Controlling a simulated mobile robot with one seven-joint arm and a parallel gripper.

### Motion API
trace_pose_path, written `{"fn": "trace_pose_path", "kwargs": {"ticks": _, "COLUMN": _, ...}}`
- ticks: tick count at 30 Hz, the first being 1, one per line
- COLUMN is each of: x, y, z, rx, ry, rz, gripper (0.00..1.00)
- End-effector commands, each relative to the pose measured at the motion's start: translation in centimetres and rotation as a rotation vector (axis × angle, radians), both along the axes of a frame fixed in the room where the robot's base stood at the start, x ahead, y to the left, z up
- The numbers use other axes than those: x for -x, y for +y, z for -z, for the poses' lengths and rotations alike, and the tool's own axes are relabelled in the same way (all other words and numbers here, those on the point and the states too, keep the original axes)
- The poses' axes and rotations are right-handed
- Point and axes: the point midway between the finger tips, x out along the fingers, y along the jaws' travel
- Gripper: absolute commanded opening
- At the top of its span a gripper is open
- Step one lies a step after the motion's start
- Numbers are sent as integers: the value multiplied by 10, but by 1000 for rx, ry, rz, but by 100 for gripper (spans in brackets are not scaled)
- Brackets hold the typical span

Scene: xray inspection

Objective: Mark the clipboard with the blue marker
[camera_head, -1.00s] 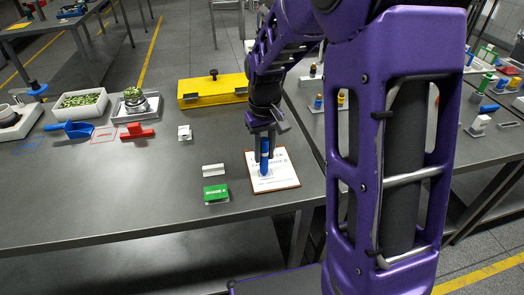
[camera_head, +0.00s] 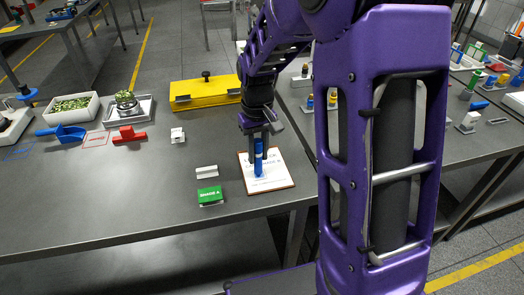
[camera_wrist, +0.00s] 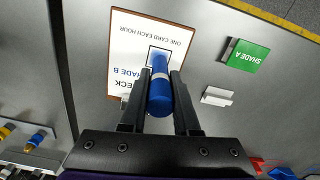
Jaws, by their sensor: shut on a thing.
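The clipboard (camera_head: 276,181), a brown board with a white sheet, lies flat near the front edge of the table. In the wrist view the clipboard (camera_wrist: 122,42) shows blue and black print and a small printed box. My gripper (camera_head: 258,158) is over it, shut on the blue marker (camera_head: 259,160). In the wrist view the marker (camera_wrist: 160,92) is between the two fingers, its far end over the box on the sheet. I cannot tell whether its tip touches the paper, and no mark shows.
A green "SHADE A" card (camera_head: 210,196) and a small white holder (camera_head: 207,172) stand left of the clipboard. A yellow case (camera_head: 205,92), a red scoop (camera_head: 130,135), a blue scoop (camera_head: 66,133) and a white tray (camera_head: 78,118) sit farther back. The table's middle left is clear.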

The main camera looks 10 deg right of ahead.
Motion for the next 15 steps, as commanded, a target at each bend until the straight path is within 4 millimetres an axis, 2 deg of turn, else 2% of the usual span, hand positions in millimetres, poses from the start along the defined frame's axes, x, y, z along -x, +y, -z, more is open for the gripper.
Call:
{"fn": "trace_pose_path", "kwargs": {"ticks": 5, "x": 0, "y": 8, "z": 0, "rx": 0, "ry": 0, "rz": -1, "gripper": 0}}
{"fn": "trace_pose_path", "kwargs": {"ticks": 15, "x": 0, "y": 7, "z": 0, "rx": 0, "ry": 0, "rz": 0, "gripper": 0}}
